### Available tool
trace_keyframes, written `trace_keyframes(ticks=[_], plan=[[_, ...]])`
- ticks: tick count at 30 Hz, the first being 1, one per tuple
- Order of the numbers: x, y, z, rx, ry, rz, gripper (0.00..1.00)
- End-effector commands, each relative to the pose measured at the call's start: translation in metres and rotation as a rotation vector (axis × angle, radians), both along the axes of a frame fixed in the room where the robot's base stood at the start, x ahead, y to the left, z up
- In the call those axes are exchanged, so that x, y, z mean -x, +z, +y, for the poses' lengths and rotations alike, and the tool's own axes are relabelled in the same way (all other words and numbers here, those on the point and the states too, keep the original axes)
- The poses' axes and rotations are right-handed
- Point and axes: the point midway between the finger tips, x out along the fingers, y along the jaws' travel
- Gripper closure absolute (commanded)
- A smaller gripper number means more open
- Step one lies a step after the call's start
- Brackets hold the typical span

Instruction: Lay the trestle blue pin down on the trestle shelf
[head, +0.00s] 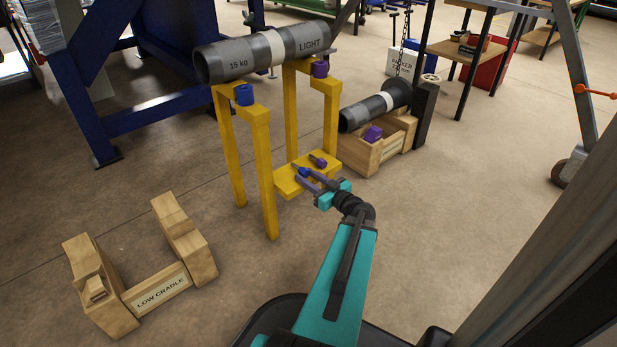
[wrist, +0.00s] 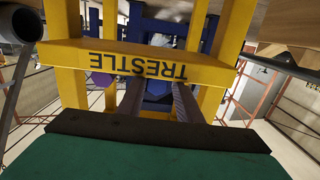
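The yellow trestle (head: 266,150) has a low shelf (head: 290,188); its front edge, lettered TRESTLE, shows upside down in the wrist view (wrist: 95,62). A small blue pin (head: 305,171) with a dark shaft lies sideways at the shelf, close to a purple pin (head: 318,161). My gripper (head: 306,175) reaches over the shelf's front edge, its two fingers on either side of the blue pin. Blue shows between the fingers in the wrist view (wrist: 158,104). I cannot tell whether they press on the pin, or whether it touches the shelf.
The wooden low cradle (head: 157,290) stands front left. Another pipe (head: 370,112) rests on a wooden cradle (head: 365,155) behind right.

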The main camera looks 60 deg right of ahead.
Motion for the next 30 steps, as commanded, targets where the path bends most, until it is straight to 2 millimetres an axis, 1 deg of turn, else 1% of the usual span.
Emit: trace_keyframes(ticks=[1,4,14,30], plan=[[0.006,-0.011,-0.006,-0.006,-0.021,0.022,0.55],[0.006,-0.011,-0.006,-0.006,-0.022,0.023,0.55],[0.008,-0.01,-0.006,-0.006,-0.023,0.023,0.55],[0.018,-0.001,-0.002,-0.005,-0.023,0.022,0.55]])
